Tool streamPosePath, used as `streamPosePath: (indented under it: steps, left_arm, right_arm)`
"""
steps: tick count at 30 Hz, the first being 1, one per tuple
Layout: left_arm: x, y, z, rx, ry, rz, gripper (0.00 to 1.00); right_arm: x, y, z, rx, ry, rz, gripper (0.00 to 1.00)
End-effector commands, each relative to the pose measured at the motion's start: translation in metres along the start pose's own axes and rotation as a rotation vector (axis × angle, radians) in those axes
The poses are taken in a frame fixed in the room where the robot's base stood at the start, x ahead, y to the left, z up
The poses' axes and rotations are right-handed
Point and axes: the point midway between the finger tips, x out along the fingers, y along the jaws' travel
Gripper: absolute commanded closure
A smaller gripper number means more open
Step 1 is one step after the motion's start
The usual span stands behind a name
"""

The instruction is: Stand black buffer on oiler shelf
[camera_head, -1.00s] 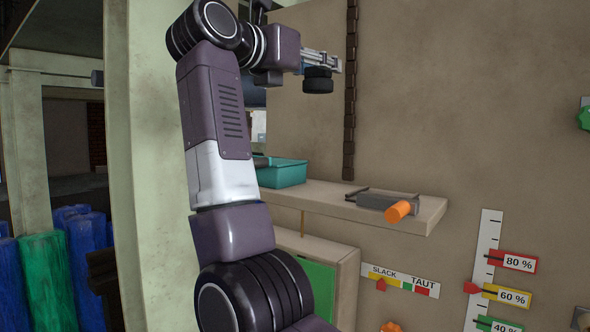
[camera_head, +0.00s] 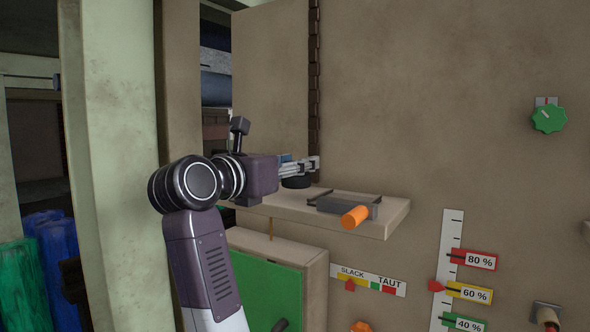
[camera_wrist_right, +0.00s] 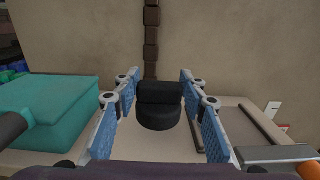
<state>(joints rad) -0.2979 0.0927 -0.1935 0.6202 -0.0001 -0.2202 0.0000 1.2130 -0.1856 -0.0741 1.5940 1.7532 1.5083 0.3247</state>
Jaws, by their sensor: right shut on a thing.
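The black buffer (camera_head: 297,182) is a short, dark, round piece with a groove around it. It shows between the fingers in the right wrist view (camera_wrist_right: 159,105). My right gripper (camera_head: 312,164) is shut on it and holds it upright over the back of the oiler shelf (camera_head: 285,203), close to the wall. I cannot tell whether its underside touches the shelf. The shelf is a pale board, also seen below the fingers in the wrist view (camera_wrist_right: 150,150). My left gripper is not in view.
A grey tool with an orange end (camera_head: 355,216) lies on the shelf to the right. A teal bin (camera_wrist_right: 50,105) stands left of the gripper in the wrist view. A dark chain (camera_head: 314,90) hangs on the wall behind. Below is a cabinet with a green panel (camera_head: 265,290).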

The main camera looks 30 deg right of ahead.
Motion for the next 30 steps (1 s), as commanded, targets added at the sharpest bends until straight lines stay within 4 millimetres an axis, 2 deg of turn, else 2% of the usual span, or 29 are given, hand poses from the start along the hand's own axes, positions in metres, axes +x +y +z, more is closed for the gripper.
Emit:
streamPosePath:
  steps: [6,17,18,21,22,30]
  left_arm:
    - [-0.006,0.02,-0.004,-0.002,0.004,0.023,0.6]
    - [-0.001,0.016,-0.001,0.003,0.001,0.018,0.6]
    - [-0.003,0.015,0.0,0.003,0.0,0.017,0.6]
    - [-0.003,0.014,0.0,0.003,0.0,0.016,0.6]
    - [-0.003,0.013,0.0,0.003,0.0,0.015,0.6]
    - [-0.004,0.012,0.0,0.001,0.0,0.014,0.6]
  right_arm:
    - [-0.001,0.0,-0.019,-0.001,-0.001,0.001,0.86]
    - [-0.001,0.0,-0.024,0.0,0.0,0.002,0.86]
    - [-0.001,0.0,-0.023,0.0,-0.001,0.001,0.58]
    - [-0.001,0.0,-0.022,-0.001,0.0,0.001,0.47]
    - [-0.001,0.0,-0.022,-0.001,0.0,0.001,0.44]
    - [-0.001,0.0,-0.022,-0.001,0.0,0.001,0.44]
